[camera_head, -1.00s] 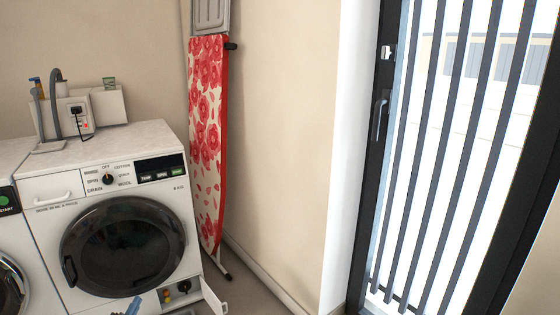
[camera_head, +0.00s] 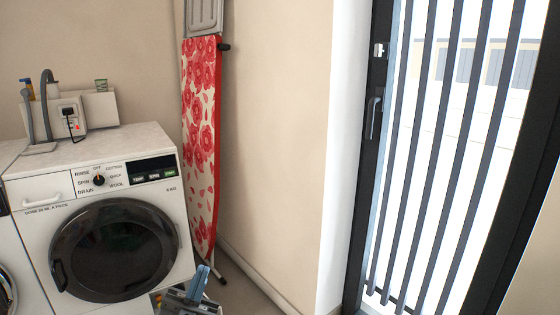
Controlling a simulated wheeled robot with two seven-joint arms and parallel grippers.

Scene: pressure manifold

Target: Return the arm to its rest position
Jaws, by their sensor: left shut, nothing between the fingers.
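The white washing machine (camera_head: 30,225) has a dark round door (camera_head: 115,250), which is closed. My right gripper is not in view.
An ironing board (camera_head: 200,140) with a red flower cover leans upright against the wall. A socket box (camera_head: 72,118) with a grey hose (camera_head: 46,105) stands on the machine. A barred glass door (camera_head: 440,150) is at right. Some bare floor (camera_head: 235,290) shows right of the gripper.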

